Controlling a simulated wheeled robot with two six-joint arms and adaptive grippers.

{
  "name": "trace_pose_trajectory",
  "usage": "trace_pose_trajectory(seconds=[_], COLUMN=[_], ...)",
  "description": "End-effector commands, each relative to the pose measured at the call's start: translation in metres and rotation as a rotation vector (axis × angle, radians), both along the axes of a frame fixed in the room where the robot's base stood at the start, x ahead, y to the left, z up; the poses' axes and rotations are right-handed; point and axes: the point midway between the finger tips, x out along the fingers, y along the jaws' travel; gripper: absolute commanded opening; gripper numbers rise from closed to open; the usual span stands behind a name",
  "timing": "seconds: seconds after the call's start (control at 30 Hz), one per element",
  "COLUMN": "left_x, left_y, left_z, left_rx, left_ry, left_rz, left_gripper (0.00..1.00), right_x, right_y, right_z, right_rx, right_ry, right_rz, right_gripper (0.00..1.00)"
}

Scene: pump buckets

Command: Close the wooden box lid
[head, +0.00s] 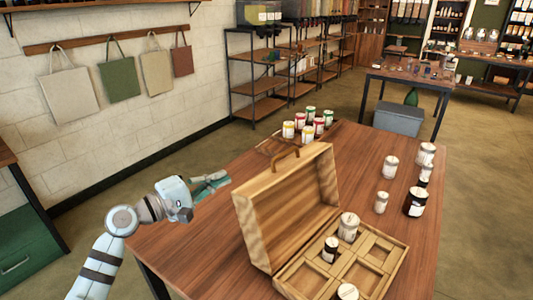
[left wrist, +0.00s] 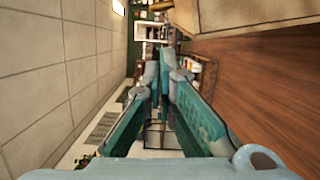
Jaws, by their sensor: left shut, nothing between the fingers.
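The wooden box has its lid (head: 262,215) open and standing steeply up from the left side of the base (head: 398,262). A handle (head: 285,158) is on the lid's top edge. The base has several compartments with jars in them. My left gripper (head: 224,178) is left of the lid, on its outer side, apart from it, above the table's left edge. Its fingers are shut and empty; they also show in the left wrist view (left wrist: 165,68). A light wooden surface, seemingly the lid (left wrist: 235,15), shows at that view's top right. My right gripper is not in view.
Jars (head: 348,226), (head: 330,250) and (head: 347,291) stand in the base. More jars (head: 415,202) stand on the table (head: 190,245) to the right. A tray of jars (head: 308,127) is behind the lid. Bare tabletop lies left of the box.

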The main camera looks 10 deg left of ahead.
Motion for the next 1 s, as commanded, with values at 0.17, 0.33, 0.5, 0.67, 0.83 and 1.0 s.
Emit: trace_pose_trajectory(seconds=[0.17,0.33,0.5,0.67,0.83,1.0], left_x=[0.008,0.028,0.058,0.084,0.070,0.066], left_y=[0.000,-0.017,-0.040,-0.061,-0.085,-0.095], left_z=[0.006,0.007,0.007,0.006,0.011,0.010], left_rx=[-0.022,-0.025,-0.022,-0.021,-0.018,-0.018], left_ry=[-0.001,-0.002,-0.001,0.000,0.000,0.000], left_rz=[0.006,0.004,0.004,0.002,0.003,0.004], left_gripper=[0.00,0.00,0.00,0.00,0.00,0.00], right_x=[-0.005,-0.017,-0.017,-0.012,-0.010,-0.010], right_y=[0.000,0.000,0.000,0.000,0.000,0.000], right_z=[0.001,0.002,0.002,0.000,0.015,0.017], right_rx=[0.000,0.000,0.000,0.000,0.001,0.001], right_ry=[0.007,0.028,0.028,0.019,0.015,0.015], right_rz=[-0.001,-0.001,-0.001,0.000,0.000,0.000], right_gripper=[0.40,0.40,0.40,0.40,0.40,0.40])
